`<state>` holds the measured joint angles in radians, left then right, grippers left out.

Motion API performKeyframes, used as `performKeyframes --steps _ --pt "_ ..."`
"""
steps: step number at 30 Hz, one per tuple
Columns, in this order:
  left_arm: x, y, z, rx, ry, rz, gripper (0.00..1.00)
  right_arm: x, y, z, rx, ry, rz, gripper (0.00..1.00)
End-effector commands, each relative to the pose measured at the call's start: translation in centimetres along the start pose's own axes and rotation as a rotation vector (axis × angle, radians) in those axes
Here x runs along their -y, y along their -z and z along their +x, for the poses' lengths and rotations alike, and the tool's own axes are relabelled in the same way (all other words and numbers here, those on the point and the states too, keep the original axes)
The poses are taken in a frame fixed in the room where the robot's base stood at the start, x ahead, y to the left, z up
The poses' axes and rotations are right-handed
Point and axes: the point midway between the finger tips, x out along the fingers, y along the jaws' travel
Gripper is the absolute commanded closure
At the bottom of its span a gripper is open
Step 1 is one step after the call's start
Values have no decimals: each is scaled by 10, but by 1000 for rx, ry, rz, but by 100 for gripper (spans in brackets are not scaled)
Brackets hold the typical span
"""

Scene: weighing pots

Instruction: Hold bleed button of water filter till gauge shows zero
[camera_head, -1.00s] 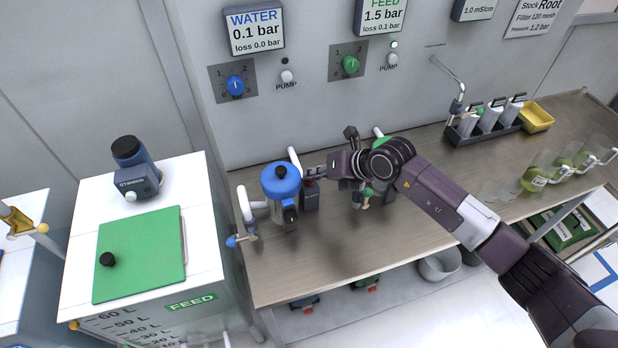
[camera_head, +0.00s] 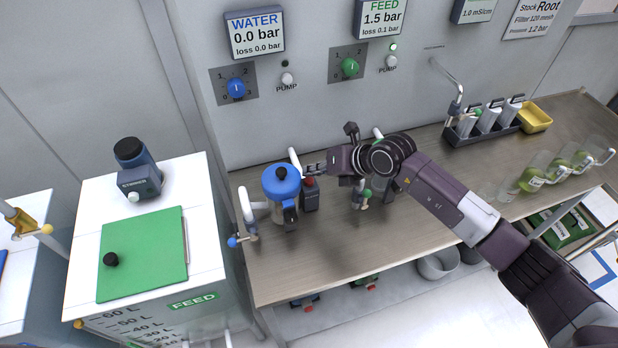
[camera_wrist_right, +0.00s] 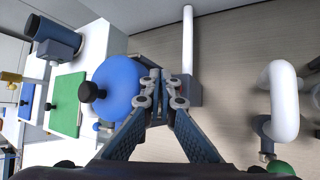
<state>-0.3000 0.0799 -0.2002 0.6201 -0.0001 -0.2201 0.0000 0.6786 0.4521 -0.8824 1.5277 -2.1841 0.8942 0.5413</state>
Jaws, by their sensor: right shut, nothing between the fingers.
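The water filter has a blue lid (camera_head: 281,181) with a black knob on top, at the left of the bench; the lid also shows in the wrist view (camera_wrist_right: 118,82). Beside it stands a dark block with a red top (camera_head: 309,185), which looks like the bleed button. The WATER gauge (camera_head: 256,36) reads 0.0 bar, loss 0.0 bar. My right gripper (camera_head: 311,170) is shut and empty, its tips close beside the lid and at the red top. Whether they touch the button I cannot tell. My left gripper is not in view.
The FEED gauge (camera_head: 380,14) reads 1.5 bar, with a green lamp lit. A green-knobbed fitting (camera_head: 366,195) sits below my right wrist. A white tank with a green lid (camera_head: 143,253) stands left of the bench. The bench front is clear; beakers (camera_head: 535,178) stand right.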

Motion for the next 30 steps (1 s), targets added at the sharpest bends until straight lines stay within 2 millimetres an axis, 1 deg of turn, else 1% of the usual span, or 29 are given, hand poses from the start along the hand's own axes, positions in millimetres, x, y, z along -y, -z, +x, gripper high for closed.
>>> performKeyframes --steps 5,19,30 --pt "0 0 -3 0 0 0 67 -2 -2 -2 1 0 0 100" --pt "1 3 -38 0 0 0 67 -24 -25 -34 1 0 -1 100" --pt "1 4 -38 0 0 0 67 -25 -26 -35 1 0 0 100"
